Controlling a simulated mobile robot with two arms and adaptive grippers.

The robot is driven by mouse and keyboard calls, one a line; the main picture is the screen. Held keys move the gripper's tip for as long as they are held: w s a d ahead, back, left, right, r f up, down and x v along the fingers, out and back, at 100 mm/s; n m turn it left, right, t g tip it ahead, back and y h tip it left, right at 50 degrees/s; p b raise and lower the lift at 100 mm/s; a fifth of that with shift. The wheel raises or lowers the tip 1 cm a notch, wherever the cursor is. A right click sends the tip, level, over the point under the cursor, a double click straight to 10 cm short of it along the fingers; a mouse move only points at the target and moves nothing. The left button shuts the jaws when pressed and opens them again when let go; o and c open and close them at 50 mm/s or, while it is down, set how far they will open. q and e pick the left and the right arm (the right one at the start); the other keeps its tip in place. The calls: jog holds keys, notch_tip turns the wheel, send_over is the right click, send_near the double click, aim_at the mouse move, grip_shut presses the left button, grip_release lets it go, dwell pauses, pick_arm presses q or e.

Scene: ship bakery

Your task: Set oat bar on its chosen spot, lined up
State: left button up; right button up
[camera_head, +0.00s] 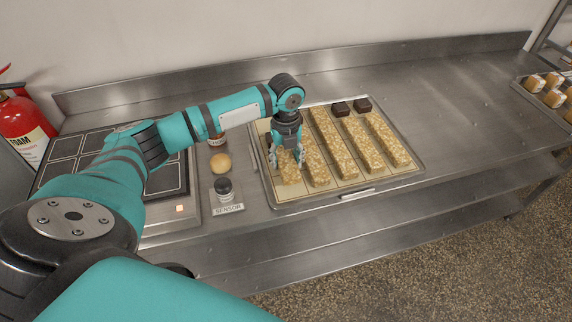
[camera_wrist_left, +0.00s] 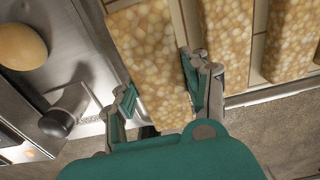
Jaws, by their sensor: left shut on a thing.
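My left gripper (camera_head: 287,157) is over the left end of the tray (camera_head: 345,193). Its fingers are shut on a pale, grainy oat bar (camera_head: 290,173) in the leftmost column. In the left wrist view the same oat bar (camera_wrist_left: 150,60) lies between the two fingers (camera_wrist_left: 160,95). Whether its underside touches the tray liner cannot be told. Several more oat bars lie lengthwise in columns to its right, such as the neighbouring bar (camera_head: 315,160). My right gripper does not show.
A round bun (camera_head: 220,163), a black-topped sensor (camera_head: 223,187) and a jar (camera_head: 216,140) stand left of the tray. A second tray of cakes (camera_head: 553,98) is far right. The steel counter (camera_head: 450,105) between is clear.

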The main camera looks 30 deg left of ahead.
aim_at(286, 167)
pick_arm(q)
notch_tip(286, 167, down, 3)
jog(key=shift+f+p, duration=0.2)
jog(key=shift+p, duration=0.2)
jog(key=shift+f, duration=0.15)
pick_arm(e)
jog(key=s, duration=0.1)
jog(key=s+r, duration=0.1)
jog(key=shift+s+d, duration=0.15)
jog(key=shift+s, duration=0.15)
pick_arm(q)
jog(key=o, duration=1.2)
jog(key=shift+o, duration=0.2)
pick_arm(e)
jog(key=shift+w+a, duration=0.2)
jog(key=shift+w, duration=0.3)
